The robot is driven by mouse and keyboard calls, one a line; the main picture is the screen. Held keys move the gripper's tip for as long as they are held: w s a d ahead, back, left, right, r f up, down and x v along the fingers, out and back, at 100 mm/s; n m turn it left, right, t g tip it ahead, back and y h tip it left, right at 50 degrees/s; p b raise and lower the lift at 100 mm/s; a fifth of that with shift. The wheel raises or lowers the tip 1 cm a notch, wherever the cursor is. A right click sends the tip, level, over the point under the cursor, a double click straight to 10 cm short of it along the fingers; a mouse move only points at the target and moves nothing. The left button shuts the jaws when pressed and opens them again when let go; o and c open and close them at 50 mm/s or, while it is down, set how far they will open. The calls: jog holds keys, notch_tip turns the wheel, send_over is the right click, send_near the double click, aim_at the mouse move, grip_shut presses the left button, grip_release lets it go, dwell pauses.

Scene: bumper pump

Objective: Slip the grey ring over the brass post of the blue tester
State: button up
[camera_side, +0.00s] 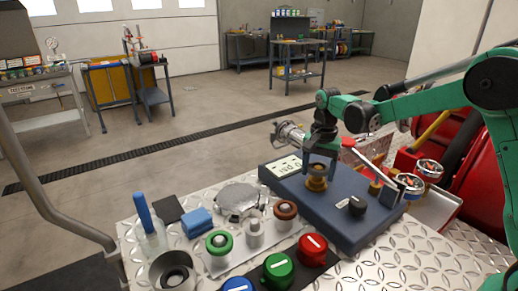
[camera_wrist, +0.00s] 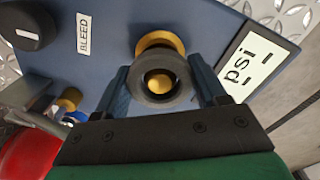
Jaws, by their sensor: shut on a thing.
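The grey ring (camera_wrist: 160,78) is dark and thick, held between the two fingers of my gripper (camera_wrist: 163,88). The blue tester (camera_wrist: 110,70) lies beneath, with a lit "psi" screen and a black knob marked BLEED. The brass post (camera_wrist: 161,83) shows through the ring's hole, and more brass shows past the ring's upper edge. In the side view, my gripper (camera_side: 321,156) points down over the tester (camera_side: 340,212). The ring (camera_side: 320,167) is right above the brass post's wide base (camera_side: 316,184). I cannot tell whether the post's tip is inside the ring.
The black knob (camera_side: 356,205) and a smaller brass fitting (camera_side: 375,187) stand on the tester. Left of it are green (camera_side: 219,242) and brown (camera_side: 286,209) rings, a red cap (camera_side: 312,250), a green cap (camera_side: 278,270) and a metal cup (camera_side: 174,272). Gauges (camera_side: 428,169) stand to the right.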

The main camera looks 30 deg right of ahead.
jog(key=shift+f, duration=0.3)
dwell(0.4)
jog(key=shift+f, duration=0.35)
jog(key=shift+f, duration=0.3)
dwell(0.3)
jog(key=o, duration=1)
jog(key=shift+r, duration=4)
